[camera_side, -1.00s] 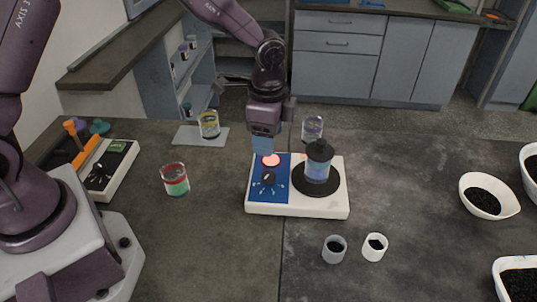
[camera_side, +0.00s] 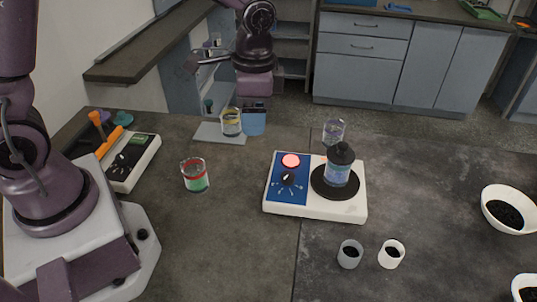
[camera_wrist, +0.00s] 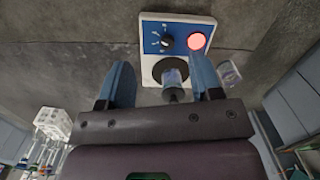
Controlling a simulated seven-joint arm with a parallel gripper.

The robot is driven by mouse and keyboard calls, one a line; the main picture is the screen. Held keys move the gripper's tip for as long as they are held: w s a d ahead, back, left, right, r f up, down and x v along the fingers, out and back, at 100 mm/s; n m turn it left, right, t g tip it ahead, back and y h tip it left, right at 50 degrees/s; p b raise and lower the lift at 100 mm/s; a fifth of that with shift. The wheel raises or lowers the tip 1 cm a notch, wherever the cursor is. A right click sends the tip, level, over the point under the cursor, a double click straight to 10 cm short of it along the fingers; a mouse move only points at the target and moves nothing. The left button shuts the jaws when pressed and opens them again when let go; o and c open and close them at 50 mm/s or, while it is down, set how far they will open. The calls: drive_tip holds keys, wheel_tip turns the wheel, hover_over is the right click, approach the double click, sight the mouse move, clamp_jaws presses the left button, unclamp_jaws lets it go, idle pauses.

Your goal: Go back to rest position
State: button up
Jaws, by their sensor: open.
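My gripper (camera_side: 254,120) hangs above the back of the table, behind and left of the sieve shaker. It is empty. In the wrist view, its two blue fingers (camera_wrist: 160,85) stand wide apart. The sieve shaker (camera_side: 318,208) is a white base with a blue panel, a black knob (camera_side: 288,179) and a lit red button (camera_side: 291,160). A jar with a black lid (camera_side: 341,165) stands upright on its black round plate. The shaker also shows in the wrist view (camera_wrist: 150,65), beyond the fingers, with the red button lit (camera_wrist: 196,41).
A beaker with yellow markings (camera_side: 232,123) stands on a grey plate beside my gripper. A red-and-green beaker (camera_side: 195,176) is left of the shaker, a clear beaker (camera_side: 333,130) behind it. Two small cups (camera_side: 349,254) are in front. A white bowl (camera_side: 509,210) of dark grains is at right.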

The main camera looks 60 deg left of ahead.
drive_tip(key=s+a+r+n+t, duration=0.2)
drive_tip(key=s+r+n+t, duration=0.1)
drive_tip(key=s+r, duration=0.4)
drive_tip(key=s+a+r+n+t, duration=0.2)
drive_tip(key=s+r+n+t, duration=0.1)
drive_tip(key=s+r, duration=0.3)
drive_tip(key=shift+s+a+r, duration=0.25)
drive_tip(key=shift+s+r, duration=0.15)
drive_tip(key=shift+s, duration=0.45)
